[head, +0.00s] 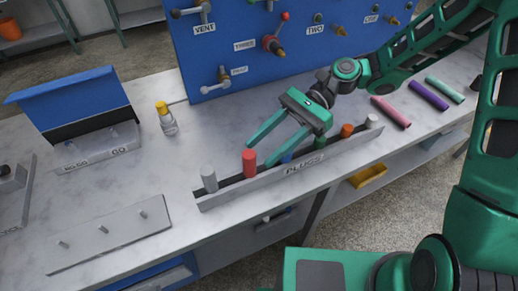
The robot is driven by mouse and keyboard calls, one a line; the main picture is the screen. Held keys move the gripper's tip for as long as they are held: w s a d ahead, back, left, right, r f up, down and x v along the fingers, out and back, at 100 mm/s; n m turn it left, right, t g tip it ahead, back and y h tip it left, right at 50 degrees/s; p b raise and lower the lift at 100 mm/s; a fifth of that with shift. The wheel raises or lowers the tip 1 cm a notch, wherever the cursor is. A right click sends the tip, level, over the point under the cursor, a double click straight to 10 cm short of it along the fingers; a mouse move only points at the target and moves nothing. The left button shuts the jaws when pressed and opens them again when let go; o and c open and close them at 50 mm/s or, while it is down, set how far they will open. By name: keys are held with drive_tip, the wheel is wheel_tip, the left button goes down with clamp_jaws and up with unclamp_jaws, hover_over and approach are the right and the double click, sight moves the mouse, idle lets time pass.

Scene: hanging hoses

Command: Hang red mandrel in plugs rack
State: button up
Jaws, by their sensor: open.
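A red cylinder (249,164) stands upright in the plugs rack (235,196), a long, low grey rack labelled PLUGS along the bench front. I take it as the red mandrel. My gripper (261,152) is open, reaching in from the right with its two green fingers pointing left. The fingertips are close to the red cylinder's top; I cannot tell whether they touch it. A blue one (287,157), partly hidden by my gripper, and orange (347,130) and white (372,121) ones stand to the right.
Pinkish-red (391,112), purple (428,96) and green (445,89) rods lie on the bench at right. A blue panel (245,45) with valves stands behind. A bottle (166,119), a GO/NO GO box (95,145) and a pegged plate (110,236) are at left.

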drive_tip(key=v, duration=0.7)
drive_tip(key=shift+w+d+r, duration=0.25)
drive_tip(key=shift+s, duration=0.1)
